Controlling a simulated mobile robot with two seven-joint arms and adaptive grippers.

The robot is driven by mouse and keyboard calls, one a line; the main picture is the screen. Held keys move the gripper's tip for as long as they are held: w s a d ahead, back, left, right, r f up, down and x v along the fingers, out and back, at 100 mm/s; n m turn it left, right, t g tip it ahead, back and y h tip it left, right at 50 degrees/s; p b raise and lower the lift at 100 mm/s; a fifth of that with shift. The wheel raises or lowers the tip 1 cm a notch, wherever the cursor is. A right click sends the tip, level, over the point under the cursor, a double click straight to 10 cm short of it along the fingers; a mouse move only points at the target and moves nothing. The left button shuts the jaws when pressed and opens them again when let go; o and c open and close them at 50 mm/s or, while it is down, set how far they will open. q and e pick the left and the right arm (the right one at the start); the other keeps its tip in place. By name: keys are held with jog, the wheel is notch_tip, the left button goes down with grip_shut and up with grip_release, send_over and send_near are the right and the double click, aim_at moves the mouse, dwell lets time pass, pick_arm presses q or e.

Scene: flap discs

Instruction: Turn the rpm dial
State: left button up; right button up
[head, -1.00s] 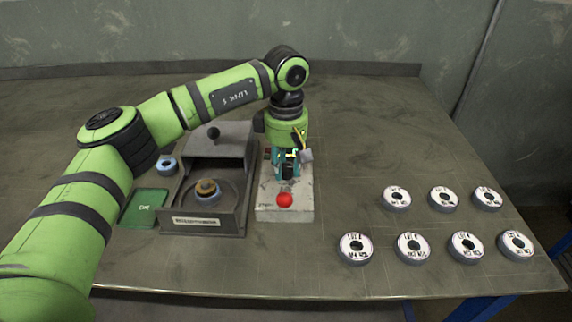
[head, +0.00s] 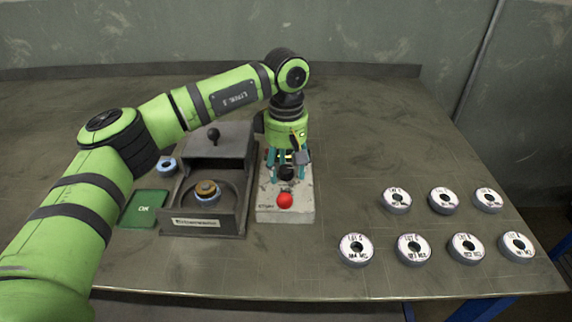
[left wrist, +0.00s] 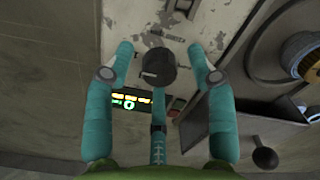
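The rpm dial is a round black knob (left wrist: 158,67) with a pale pointer mark, on the grey control box (head: 299,208). In the head view the dial (head: 286,173) shows between the fingers. My left gripper (head: 287,180) points down over the box from above. In the left wrist view its teal fingers (left wrist: 161,50) are spread open, one on each side of the dial with gaps, and a third finger comes up from below. I see no finger closed on the dial. My right gripper is not in view.
A red button (head: 285,200) is on the box's front. A lit display (left wrist: 132,102) is beside the dial. A grey machine (head: 240,215) with a disc inside stands close to the left. Several labelled discs (head: 413,247) lie at right; a green pad (head: 145,207) lies at left.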

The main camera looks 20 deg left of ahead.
aim_at(286, 168)
pick_arm(q)
jog(key=shift+r, duration=0.15)
notch_tip(286, 168, up, 12)
dwell(0.4)
